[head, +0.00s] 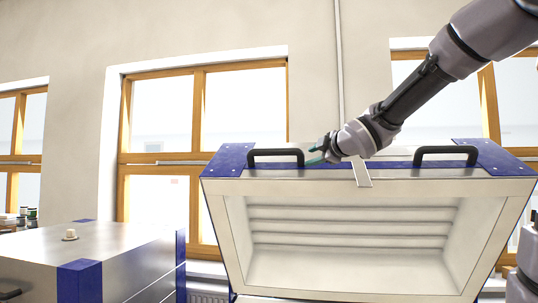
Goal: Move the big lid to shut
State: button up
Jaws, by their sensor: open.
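The big lid (218,225) is raised and tilted open, with its pale ridged inner side facing me. It has blue corner plates and two black handles on its upper front edge, a left handle (275,152) and a right handle (446,150). A metal latch tab (361,172) hangs between them. My gripper (315,156) is at the right end of the left handle, with its teal fingertips apart. I cannot tell whether a fingertip touches the handle. The kiln body under the lid is mostly out of frame.
A closed metal box (110,245) with blue corners and a small pale knob (70,234) stands at the left. Small jars (27,215) sit behind it at the far left. Windows (200,120) and a wall are behind the lid. Open air lies in front of the lid.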

aim_at(269, 167)
jog(key=a+n+y, duration=0.1)
jog(key=a+n, duration=0.1)
jog(key=w+a+r+n+y, duration=0.1)
jog(key=a+n, duration=0.1)
jog(key=a, duration=0.1)
jog(key=a+n+y, duration=0.1)
jog(key=a+n, duration=0.1)
jog(key=shift+w+a+r+y, duration=0.2)
jog(key=shift+w+r+y, duration=0.1)
jog(key=shift+r+y, duration=0.1)
jog(key=x, duration=1)
jog(key=shift+w+a+f, duration=0.1)
jog(key=shift+f, duration=0.15)
grip_shut()
